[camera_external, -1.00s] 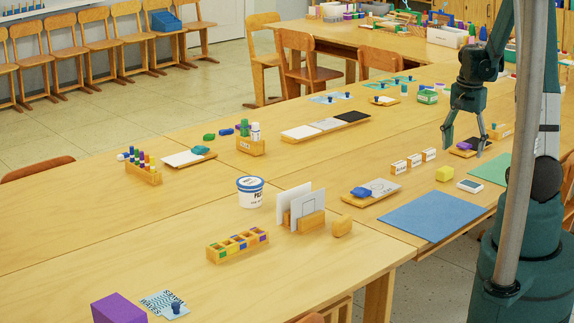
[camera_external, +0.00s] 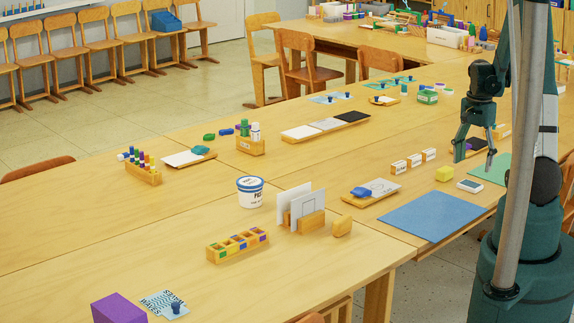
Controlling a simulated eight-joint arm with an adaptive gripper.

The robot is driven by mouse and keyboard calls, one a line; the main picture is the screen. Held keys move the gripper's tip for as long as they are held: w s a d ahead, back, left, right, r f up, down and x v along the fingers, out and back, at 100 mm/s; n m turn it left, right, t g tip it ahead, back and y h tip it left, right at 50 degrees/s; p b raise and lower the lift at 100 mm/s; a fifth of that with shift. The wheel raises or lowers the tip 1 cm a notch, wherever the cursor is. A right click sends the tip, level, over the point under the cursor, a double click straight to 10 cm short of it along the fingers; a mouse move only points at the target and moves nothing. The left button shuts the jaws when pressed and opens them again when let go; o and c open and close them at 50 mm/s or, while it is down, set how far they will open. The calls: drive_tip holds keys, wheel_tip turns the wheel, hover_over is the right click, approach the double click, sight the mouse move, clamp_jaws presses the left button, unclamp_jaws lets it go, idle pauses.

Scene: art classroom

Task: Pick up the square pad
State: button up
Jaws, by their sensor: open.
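My gripper (camera_external: 473,164) is open, pointing down at the right side of the table, with its fingers apart and nothing seen between them. A small dark, squarish pad (camera_external: 469,146) with a wooden edge lies on the table just behind the fingers and is partly covered by them. It may be the square pad, but it is too small to be sure. I cannot tell whether the fingers touch it. A small dark-screened white device (camera_external: 470,185) and a yellow block (camera_external: 444,174) lie in front of the gripper.
A green mat (camera_external: 480,172) lies right of the gripper. A large blue mat (camera_external: 432,216) lies at the front edge. Small labelled blocks (camera_external: 414,160) stand to the left, and a wooden tray with a blue item (camera_external: 363,193) lies further left. A grey pole crosses the right side.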

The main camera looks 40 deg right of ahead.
sight(471, 183)
drive_tip(key=shift+f, duration=0.85)
drive_tip(key=shift+f, duration=0.15)
drive_tip(key=shift+w+f+b, duration=0.1)
drive_tip(key=shift+f+b, duration=0.9)
drive_tip(key=shift+f, duration=1.45)
drive_tip(key=c, duration=1)
